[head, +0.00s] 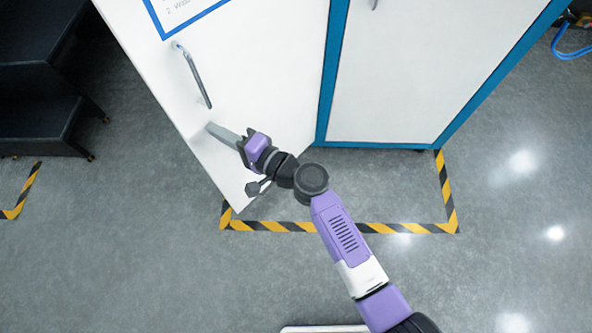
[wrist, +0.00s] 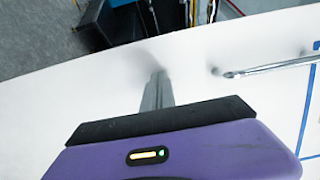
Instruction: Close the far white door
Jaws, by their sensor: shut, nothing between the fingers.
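The white door (head: 255,80) stands swung open at the left of the blue-framed cabinet, its free edge toward the lower left. It has a grey bar handle (head: 194,76) and a blue-bordered notice. My gripper (head: 211,128) is shut and empty, its fingertips at the door's face below the handle, close to the free edge. In the wrist view the shut fingers (wrist: 157,80) point at the white door face (wrist: 60,110), with a dark smudge at the tips. The handle (wrist: 265,69) lies to their right. I cannot tell whether the tips touch the door.
A second white door (head: 405,70) sits flush in the blue frame to the right. Yellow-black floor tape (head: 340,228) runs in front of the cabinet. Black steps (head: 45,120) stand at the left. The grey floor (head: 140,265) at lower left is clear.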

